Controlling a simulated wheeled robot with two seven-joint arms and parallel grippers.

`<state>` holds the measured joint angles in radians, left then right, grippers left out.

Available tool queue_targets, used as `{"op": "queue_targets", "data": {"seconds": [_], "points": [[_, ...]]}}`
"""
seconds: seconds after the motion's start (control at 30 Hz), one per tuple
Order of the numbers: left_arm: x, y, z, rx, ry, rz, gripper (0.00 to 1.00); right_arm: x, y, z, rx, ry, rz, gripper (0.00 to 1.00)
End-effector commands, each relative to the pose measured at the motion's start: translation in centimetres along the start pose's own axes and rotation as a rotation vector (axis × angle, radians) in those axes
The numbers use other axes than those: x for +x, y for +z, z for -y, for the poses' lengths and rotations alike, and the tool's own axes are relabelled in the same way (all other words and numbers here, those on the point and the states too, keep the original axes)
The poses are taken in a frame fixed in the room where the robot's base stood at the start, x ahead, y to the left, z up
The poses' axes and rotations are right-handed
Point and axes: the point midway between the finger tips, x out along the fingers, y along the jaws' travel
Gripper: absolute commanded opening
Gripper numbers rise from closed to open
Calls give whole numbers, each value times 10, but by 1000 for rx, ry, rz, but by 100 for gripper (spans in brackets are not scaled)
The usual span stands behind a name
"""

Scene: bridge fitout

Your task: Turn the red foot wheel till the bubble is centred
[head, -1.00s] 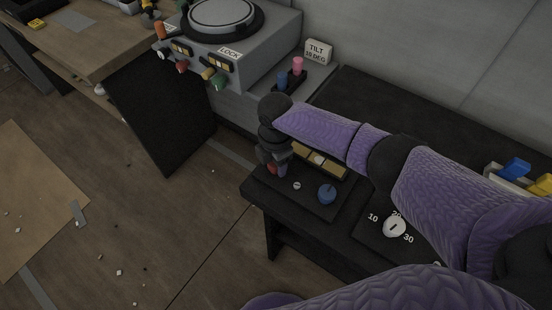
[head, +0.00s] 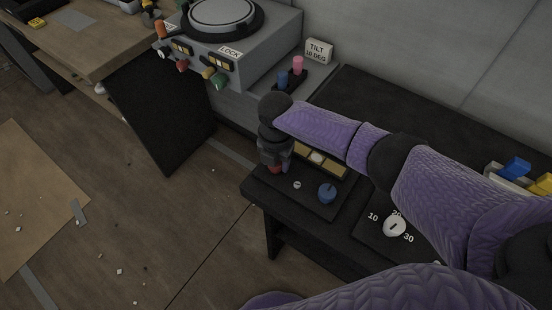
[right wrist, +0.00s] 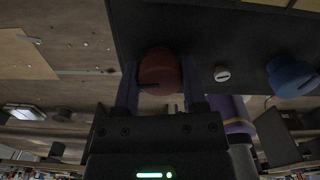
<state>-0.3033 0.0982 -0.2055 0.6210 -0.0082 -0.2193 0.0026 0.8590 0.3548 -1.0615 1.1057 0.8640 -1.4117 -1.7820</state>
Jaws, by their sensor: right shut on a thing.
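The red foot wheel (right wrist: 160,72) sits between the two fingers of my right gripper (right wrist: 160,88) in the right wrist view, and the gripper is shut on it. In the head view my right gripper (head: 274,164) points down at the left end of the black plate, hiding most of the red wheel. A blue foot wheel (head: 327,193) stands to its right and also shows in the right wrist view (right wrist: 292,76). A brass-coloured level bar (head: 334,166) lies behind the wheels, partly behind my arm. It has a pale spot near its middle; the bubble's exact position is too small to read. My left gripper is out of view.
A small white screw-like piece (head: 297,185) sits between the wheels. A white dial (head: 395,226) marked 10, 20, 30 is to the right. A grey instrument box (head: 262,50), a "TILT" sign (head: 318,52) and blue and pink pegs stand behind. Open floor lies left of the bench.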

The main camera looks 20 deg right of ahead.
Motion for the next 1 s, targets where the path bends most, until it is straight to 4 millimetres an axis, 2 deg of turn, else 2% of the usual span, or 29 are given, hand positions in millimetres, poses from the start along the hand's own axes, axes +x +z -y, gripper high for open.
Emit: {"op": "queue_targets", "data": {"seconds": [0.37, 0.4, 0.53, 0.57, 0.83, 0.93, 1.0], "points": [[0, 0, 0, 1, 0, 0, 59, 0, 0, 0, -4, 1, -2, 0], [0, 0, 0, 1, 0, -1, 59, 0, 0, 0, -4, 1, -2, 59], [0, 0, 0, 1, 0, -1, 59, 0, 0, 0, -4, 1, -1, 86], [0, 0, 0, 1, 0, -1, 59, 0, 0, 0, -3, 0, -1, 90], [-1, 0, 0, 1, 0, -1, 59, -2, 0, 0, -3, 0, 0, 90], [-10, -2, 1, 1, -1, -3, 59, -19, 0, 0, -4, 3, 1, 90], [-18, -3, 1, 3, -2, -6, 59, -39, 1, 0, -4, 4, 3, 90]]}}
